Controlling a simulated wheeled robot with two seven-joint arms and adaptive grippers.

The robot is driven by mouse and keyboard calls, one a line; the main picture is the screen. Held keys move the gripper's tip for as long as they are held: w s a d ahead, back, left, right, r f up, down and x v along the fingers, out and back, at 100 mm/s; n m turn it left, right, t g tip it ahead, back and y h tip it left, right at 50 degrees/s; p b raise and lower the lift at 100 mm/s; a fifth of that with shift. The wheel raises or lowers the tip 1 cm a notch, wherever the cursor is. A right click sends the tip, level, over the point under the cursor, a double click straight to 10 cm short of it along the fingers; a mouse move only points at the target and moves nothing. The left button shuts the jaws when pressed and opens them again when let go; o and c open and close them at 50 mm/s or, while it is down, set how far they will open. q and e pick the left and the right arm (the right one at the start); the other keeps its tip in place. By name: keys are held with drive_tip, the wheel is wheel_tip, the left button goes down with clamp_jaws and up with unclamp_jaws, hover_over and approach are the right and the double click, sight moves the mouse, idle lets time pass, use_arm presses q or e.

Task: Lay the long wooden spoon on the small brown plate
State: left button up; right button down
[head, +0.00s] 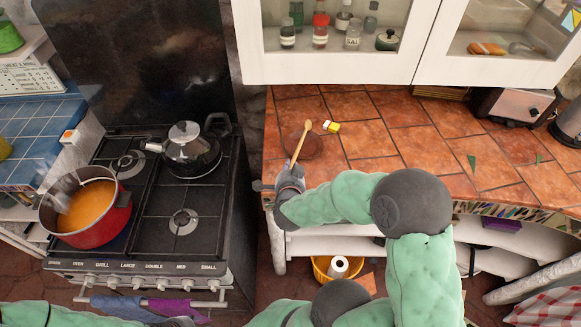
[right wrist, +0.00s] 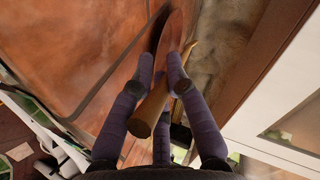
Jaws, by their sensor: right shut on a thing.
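The long wooden spoon (head: 300,143) is held by my right gripper (head: 290,177), which is shut on its handle. Its bowl end points to the back of the counter. In the right wrist view the spoon handle (right wrist: 152,108) runs between the fingers (right wrist: 168,80), its butt end toward the camera. The small brown plate (head: 312,147) lies on the tiled counter; in the head view the spoon crosses over it. The plate also shows in the right wrist view (right wrist: 173,38), beyond the fingertips. I cannot tell whether spoon and plate touch. My left gripper is not clearly in view.
A small yellow-and-white item (head: 331,127) lies right of the plate. The stove (head: 150,235) stands to the left with a red pot (head: 95,225) and a kettle (head: 190,150). Glass-front cabinets (head: 340,66) hang above. The counter (head: 400,140) right of the plate is mostly clear.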

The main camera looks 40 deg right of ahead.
drive_tip(key=shift+f, duration=0.3)
drive_tip(key=c, duration=1.2)
unclamp_jaws()
drive_tip(key=shift+o, duration=0.2)
drive_tip(key=v, duration=1.2)
